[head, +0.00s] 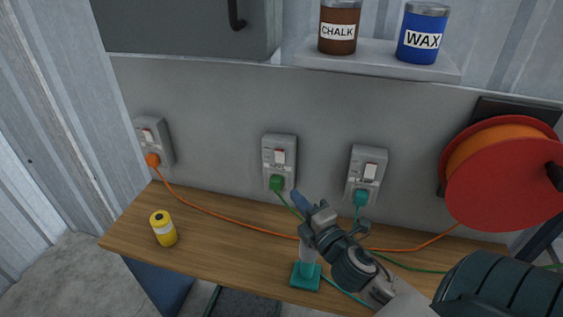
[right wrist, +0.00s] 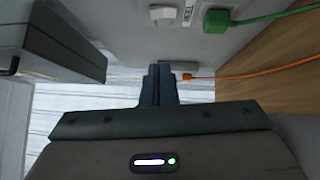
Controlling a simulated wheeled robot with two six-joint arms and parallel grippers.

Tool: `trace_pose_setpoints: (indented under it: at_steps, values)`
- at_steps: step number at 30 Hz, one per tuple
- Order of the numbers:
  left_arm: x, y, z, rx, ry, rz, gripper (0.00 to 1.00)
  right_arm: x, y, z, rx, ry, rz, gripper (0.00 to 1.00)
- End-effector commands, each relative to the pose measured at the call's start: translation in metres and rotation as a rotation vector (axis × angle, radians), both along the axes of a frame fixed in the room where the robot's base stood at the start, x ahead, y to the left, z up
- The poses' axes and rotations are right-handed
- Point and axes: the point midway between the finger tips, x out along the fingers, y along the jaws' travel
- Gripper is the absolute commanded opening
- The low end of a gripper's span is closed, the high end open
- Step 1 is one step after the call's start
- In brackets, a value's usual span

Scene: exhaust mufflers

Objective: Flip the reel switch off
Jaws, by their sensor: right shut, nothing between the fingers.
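The red reel (head: 505,175) with orange cable hangs at the right of the wall. An orange cable runs from its side along the bench to an orange plug (head: 153,160) in the left socket. That socket's white rocker switch (head: 148,136) sits above the plug; the label is too small to read. The orange plug (right wrist: 188,76) also shows in the right wrist view, beyond my fingers. My right gripper (head: 301,201) is shut and empty, in front of the bench near the middle socket, apart from the left switch. My left gripper is out of view.
The middle socket (head: 279,158) has a green plug and the right socket (head: 366,172) a teal plug. A teal-based item (head: 306,277) stands below my gripper. A grey cabinet (head: 185,25) hangs above.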

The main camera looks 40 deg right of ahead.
Motion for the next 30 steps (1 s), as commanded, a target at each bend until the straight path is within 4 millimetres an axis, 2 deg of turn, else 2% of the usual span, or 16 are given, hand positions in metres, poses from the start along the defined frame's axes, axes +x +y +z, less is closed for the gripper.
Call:
trace_pose_setpoints:
  at_steps: [5, 17, 22, 30]
  values:
    - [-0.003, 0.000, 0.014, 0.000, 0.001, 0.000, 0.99, 0.022, -0.002, 0.007, 0.005, -0.003, -0.002, 0.00]
    - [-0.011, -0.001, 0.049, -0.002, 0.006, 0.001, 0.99, 0.100, -0.007, 0.014, 0.005, -0.002, -0.002, 0.00]
    - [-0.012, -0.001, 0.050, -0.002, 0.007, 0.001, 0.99, 0.114, -0.028, 0.014, -0.002, 0.000, 0.000, 0.00]
    - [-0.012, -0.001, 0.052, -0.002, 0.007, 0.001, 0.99, 0.121, -0.037, 0.013, 0.002, 0.001, 0.000, 0.00]
